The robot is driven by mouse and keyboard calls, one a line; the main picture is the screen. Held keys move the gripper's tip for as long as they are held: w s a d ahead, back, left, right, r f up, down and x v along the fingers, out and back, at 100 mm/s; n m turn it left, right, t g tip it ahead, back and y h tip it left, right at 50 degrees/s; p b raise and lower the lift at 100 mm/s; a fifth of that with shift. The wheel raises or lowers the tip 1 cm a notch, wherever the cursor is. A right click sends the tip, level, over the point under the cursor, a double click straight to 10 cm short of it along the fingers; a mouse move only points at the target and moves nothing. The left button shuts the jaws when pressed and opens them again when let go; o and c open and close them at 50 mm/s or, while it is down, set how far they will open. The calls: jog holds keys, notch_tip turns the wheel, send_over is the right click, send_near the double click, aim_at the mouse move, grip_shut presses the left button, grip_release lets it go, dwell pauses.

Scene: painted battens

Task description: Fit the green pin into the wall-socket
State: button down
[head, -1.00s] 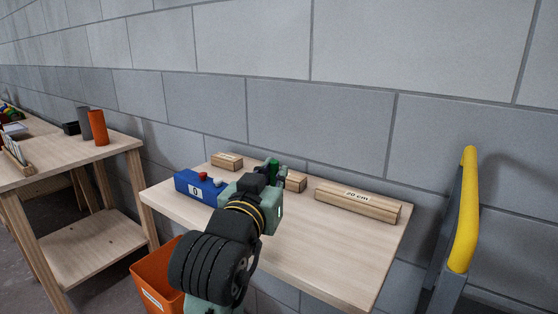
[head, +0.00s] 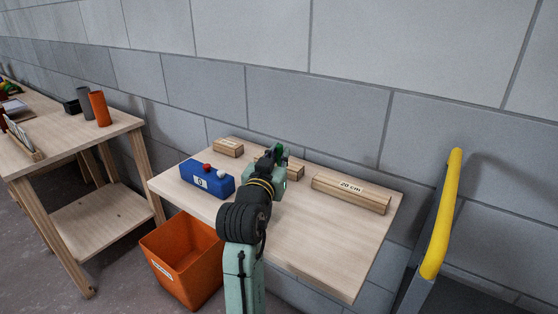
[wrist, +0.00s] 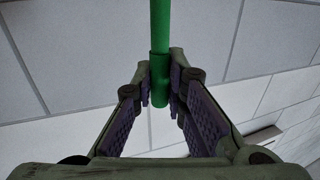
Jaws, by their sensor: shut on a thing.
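The green pin (wrist: 160,40) is held in my gripper (wrist: 162,90). In the wrist view both finger pads close on the thicker lower end of the pin, and its thinner part runs up out of the picture. In the head view a small bit of green shows at my gripper (head: 275,153), above the wooden table, with most of the pin hidden by the arm. I cannot make out a wall-socket in any view.
An orange bin (head: 182,262) stands below. A yellow rail (head: 441,215) rises at right. Another table (head: 75,150) stands left.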

jog(key=shift+f, duration=1.05)
jog(key=shift+f, duration=0.15)
jog(key=shift+f, duration=0.1)
jog(key=c, duration=1.6)
grip_release()
